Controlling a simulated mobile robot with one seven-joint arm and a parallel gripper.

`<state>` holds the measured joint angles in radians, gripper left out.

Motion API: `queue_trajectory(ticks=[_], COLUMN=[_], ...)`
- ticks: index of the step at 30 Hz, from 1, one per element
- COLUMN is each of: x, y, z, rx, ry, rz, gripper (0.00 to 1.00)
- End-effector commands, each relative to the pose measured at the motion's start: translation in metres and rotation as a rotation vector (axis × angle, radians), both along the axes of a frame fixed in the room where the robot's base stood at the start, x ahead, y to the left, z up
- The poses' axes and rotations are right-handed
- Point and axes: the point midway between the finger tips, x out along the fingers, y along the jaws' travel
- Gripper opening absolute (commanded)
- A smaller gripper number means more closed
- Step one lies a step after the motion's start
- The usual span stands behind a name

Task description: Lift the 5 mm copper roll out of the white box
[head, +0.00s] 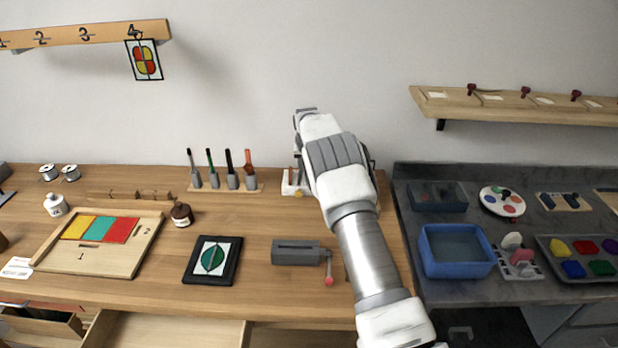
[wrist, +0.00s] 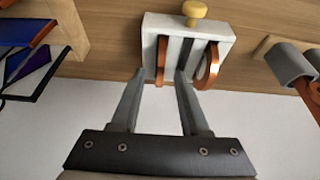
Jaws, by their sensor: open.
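The white box (wrist: 187,33) stands on the wooden bench, with dark slots and a yellow knob; in the head view the white box (head: 292,184) is partly hidden behind my arm. Two copper rolls sit in it: a narrow left copper roll (wrist: 161,60) seen nearly edge-on, and a right copper roll (wrist: 208,66) showing more of its face. I cannot read which is 5 mm. My gripper (wrist: 160,75) is open and empty, its fingertips close to the box. The left roll lies in line with the gap between the fingers; contact is not visible.
A rack of upright tools (head: 228,186) stands left of the box. A grey device with a red-knobbed handle (head: 296,252) and a dark-framed panel (head: 212,260) lie in front. A blue tub (head: 456,270) is on the dark counter to the right. Bare bench lies between them.

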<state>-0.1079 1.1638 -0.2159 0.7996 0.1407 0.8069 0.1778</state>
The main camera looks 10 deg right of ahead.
Motion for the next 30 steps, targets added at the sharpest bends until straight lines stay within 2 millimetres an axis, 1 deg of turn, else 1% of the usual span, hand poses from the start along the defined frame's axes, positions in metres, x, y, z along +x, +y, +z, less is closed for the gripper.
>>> queue_trajectory(ticks=[1, 4, 13, 14, 18, 21, 30], x=[0.0024, 0.005, 0.006, 0.006, 0.0059, 0.0059, 0.0059], y=[-0.0007, -0.0013, -0.0016, -0.0016, -0.0016, -0.0016, -0.0015], z=[-0.0052, -0.0115, -0.0139, -0.0139, -0.0138, -0.0138, -0.0135], rx=[0.0, 0.0, 0.0, 0.0, 0.0, 0.0, 0.0], ry=[0.0, -0.001, -0.001, -0.001, -0.001, -0.001, -0.001], rz=[0.0, 0.0, -0.001, -0.001, -0.001, -0.001, -0.001], gripper=[0.45, 0.45, 0.45, 0.41, 0.16, 0.0, 0.0])
